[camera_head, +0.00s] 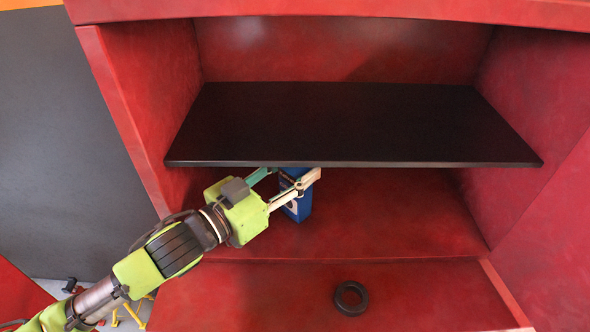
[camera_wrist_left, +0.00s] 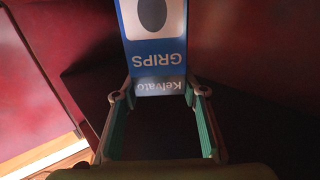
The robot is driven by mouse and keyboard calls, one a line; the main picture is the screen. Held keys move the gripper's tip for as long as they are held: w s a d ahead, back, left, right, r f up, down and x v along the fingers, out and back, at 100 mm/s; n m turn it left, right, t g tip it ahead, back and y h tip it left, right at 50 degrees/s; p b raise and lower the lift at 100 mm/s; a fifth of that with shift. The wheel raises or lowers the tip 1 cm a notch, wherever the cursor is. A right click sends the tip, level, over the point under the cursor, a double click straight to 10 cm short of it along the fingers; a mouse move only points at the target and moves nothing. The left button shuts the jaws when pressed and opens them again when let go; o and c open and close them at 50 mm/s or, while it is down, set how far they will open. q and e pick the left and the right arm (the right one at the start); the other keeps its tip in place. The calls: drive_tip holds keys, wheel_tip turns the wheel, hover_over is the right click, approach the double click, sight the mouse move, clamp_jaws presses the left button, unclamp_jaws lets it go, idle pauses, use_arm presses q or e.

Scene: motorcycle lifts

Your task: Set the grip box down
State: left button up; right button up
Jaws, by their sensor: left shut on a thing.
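The grip box is a blue and white carton (camera_head: 298,205) in the head view, under the front edge of the black shelf; its top is partly hidden by the shelf and my gripper. In the left wrist view the grip box (camera_wrist_left: 156,45) shows its "GRIPS" and "Kelvato" print upside down. My left gripper (camera_head: 290,184) is shut on the box, with one finger on each side of it, and it also shows in the left wrist view (camera_wrist_left: 158,92). I cannot tell whether the box touches the surface below. My right gripper is not in view.
The black shelf (camera_head: 350,125) spans the red cabinet (camera_head: 135,80) just above my gripper. A dark ring (camera_head: 351,298) lies on the lower red surface (camera_head: 240,295) in front. The red compartment floor (camera_head: 390,215) right of the box is clear.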

use_arm(q)
drive_tip(key=o, duration=1.6)
drive_tip(key=shift+d+f, duration=0.1)
drive_tip(key=shift+f, duration=0.05)
drive_tip(key=shift+c, duration=0.2)
drive_tip(key=shift+r, duration=0.2)
drive_tip(key=shift+s+a+f, duration=0.15)
drive_tip(key=shift+a, duration=0.1)
drive_tip(key=b+v, duration=0.4)
drive_tip(key=v, duration=0.7)
drive_tip(key=shift+s+a, duration=0.15)
drive_tip(key=shift+s, duration=0.05)
